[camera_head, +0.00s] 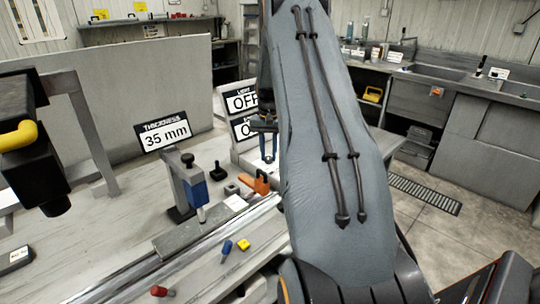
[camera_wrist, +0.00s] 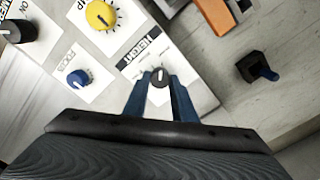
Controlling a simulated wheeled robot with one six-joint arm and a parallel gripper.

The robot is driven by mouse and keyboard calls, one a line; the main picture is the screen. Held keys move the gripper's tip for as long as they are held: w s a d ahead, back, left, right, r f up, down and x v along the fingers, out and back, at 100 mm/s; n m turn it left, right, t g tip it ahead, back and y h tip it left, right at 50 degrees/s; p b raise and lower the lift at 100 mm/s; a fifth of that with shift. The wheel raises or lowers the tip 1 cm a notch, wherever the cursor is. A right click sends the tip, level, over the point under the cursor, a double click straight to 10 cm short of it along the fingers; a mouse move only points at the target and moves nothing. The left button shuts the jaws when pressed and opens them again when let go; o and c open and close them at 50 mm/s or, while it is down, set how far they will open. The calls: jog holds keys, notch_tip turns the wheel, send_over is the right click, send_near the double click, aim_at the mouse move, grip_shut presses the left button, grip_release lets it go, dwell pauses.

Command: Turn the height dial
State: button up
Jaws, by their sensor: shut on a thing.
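The height dial (camera_wrist: 159,76) is a small dark knob with a pale pointer mark, beside a label reading HEIGHT in the wrist view. My gripper (camera_wrist: 160,88) has its two blue fingers on either side of the dial and is shut on it. In the head view my gripper (camera_head: 268,150) points down in front of the panel with the OFF display (camera_head: 241,99). The dial itself is hidden in the head view. A second display below is partly covered by my gripper.
A blue focus knob (camera_wrist: 77,79) and a yellow knob (camera_wrist: 101,15) sit near the dial. An orange block (camera_head: 262,182) lies close to my gripper. A stand with a blue part (camera_head: 196,190) and a sign reading 35 mm (camera_head: 165,134) are to the left.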

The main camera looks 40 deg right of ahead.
aim_at(269, 157)
jog(key=shift+r+m, duration=0.15)
jog(key=shift+m, duration=0.45)
jog(key=o, duration=1)
jog(key=shift+o, duration=0.2)
jog(key=shift+r+b, duration=1.2)
jog(key=shift+r, duration=2.65)
